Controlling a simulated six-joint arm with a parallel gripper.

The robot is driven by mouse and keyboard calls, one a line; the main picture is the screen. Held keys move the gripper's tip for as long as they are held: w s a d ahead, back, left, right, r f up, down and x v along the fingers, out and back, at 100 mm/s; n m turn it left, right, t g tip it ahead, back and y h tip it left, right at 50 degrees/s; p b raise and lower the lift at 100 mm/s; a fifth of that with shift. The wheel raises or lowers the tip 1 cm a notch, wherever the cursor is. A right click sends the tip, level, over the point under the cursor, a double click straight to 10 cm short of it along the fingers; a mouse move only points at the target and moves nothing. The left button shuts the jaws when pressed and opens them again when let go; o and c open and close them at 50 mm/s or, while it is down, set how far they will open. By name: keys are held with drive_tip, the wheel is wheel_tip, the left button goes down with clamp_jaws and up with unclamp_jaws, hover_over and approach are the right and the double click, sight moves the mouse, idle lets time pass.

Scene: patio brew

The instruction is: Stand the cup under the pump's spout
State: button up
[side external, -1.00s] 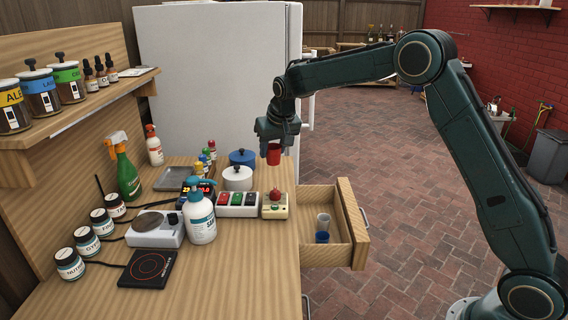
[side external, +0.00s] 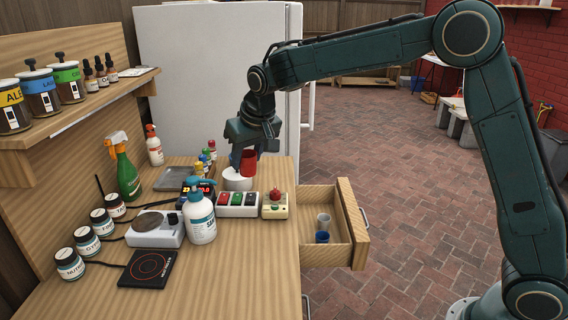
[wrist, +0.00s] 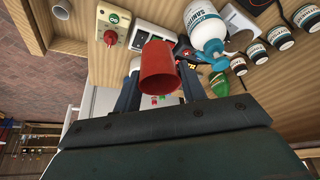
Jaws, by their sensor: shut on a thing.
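My gripper (side external: 243,152) is shut on a red cup (side external: 249,165) and holds it in the air over the back of the counter, above and in front of the white pot. In the wrist view the cup (wrist: 157,72) sits between the two fingers of my gripper (wrist: 158,85). The pump bottle (side external: 202,222) is white with a blue pump head and stands upright on the counter, nearer the camera and left of the cup. It also shows in the wrist view (wrist: 204,24). The cup is apart from it.
A switch box (side external: 238,208) and a cream button box (side external: 275,209) stand right of the pump bottle. A scale (side external: 154,235) is on its left.

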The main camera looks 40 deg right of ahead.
wheel_tip(320, 180, down, 15)
drive_tip(key=shift+r, duration=0.2)
drive_tip(key=shift+f, duration=0.1)
drive_tip(key=shift+f, duration=2)
drive_tip(key=shift+f, duration=0.15)
drive_tip(key=o, duration=0.9)
drive_tip(key=shift+o, duration=0.2)
